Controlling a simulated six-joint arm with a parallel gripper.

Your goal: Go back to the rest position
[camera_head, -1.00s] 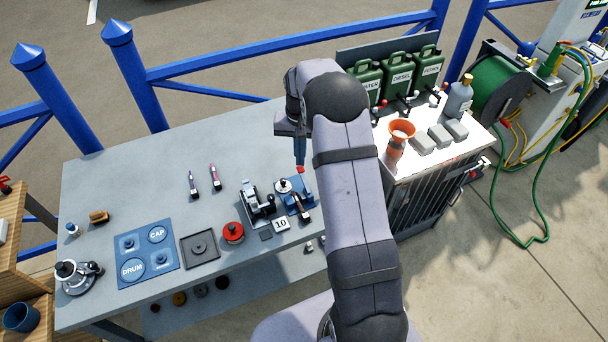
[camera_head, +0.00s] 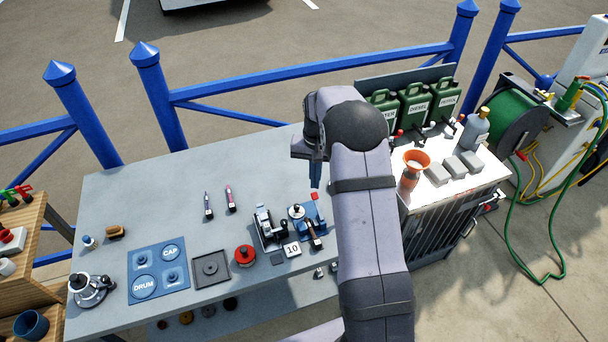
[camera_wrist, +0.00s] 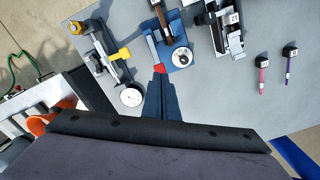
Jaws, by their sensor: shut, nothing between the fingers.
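My gripper (camera_head: 316,172) hangs above the right part of the grey workbench (camera_head: 120,195), fingers pointing down. In the wrist view its dark fingers (camera_wrist: 160,92) are closed together with nothing between them. Below it is a blue fixture (camera_head: 311,210) with a round white-topped knob and a red block (camera_wrist: 159,69) close to the fingertips in the picture. I cannot tell the exact height of the fingers above it. My arm hides the bench's right end.
A black and silver clamp device (camera_head: 266,225), red disc (camera_head: 244,256), square tray (camera_head: 210,269) and blue DRUM/CAP mat (camera_head: 146,252) lie leftward. Two pens (camera_head: 208,205) lie behind. An orange funnel (camera_head: 417,160) and green jerrycans (camera_head: 413,104) stand right. A blue railing (camera_head: 300,75) runs behind.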

